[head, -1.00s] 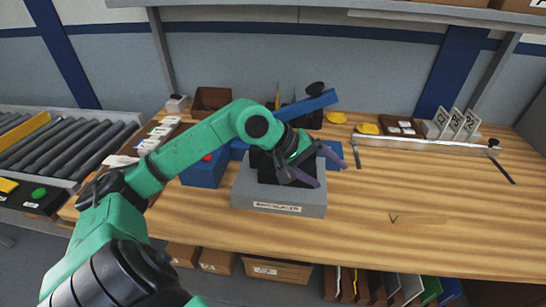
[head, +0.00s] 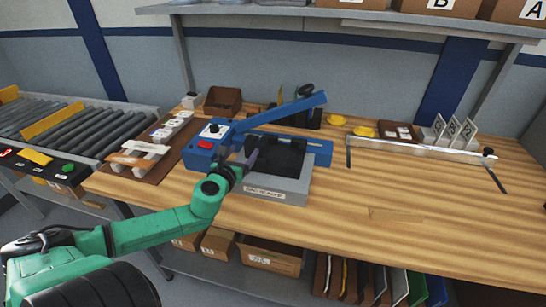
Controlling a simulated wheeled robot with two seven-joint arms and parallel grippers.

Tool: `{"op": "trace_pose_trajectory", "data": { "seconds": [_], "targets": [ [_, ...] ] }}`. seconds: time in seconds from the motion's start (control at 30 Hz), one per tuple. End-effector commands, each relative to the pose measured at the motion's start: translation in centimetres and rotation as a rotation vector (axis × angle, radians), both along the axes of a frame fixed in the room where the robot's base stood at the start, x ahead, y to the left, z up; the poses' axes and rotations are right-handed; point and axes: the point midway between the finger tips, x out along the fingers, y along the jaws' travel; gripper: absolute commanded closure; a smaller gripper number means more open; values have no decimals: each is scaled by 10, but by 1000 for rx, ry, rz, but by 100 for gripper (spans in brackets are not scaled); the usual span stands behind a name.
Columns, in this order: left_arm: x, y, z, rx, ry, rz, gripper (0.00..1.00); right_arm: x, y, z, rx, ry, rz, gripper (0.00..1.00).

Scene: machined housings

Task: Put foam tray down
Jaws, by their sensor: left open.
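A black slab that looks like the foam tray (head: 280,156) lies in or on the grey labelled box (head: 290,190) on the wooden bench. I cannot tell how deep it sits. My left gripper (head: 246,164) is open, at the left edge of the black slab and over the left end of the grey box. Its fingers overlap the slab's edge in the picture, and nothing shows held between them. My right gripper is not in view.
A blue device (head: 207,146) with a red button and a raised blue arm (head: 290,108) stands behind and left of the box. A brown tray of white parts (head: 150,158) is further left. A metal rail (head: 420,148) lies to the right. The bench's front right is clear.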

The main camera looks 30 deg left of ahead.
Motion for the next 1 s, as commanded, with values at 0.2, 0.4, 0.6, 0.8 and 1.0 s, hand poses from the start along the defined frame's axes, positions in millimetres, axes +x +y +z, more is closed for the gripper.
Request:
{"op": "trace_pose_trajectory", "data": {
  "seconds": [0.2,0.4,0.6,0.8,1.0],
  "targets": [
    [16,7,-3,2,-2,0,18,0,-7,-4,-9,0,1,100],
    [41,19,-6,0,-5,3,18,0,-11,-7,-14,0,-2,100],
    [57,24,-10,2,1,0,18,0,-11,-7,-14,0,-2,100],
    [57,23,-11,2,2,-1,18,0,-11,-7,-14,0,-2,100],
    [57,23,-11,2,2,-1,90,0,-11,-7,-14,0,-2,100]
  ]
}}
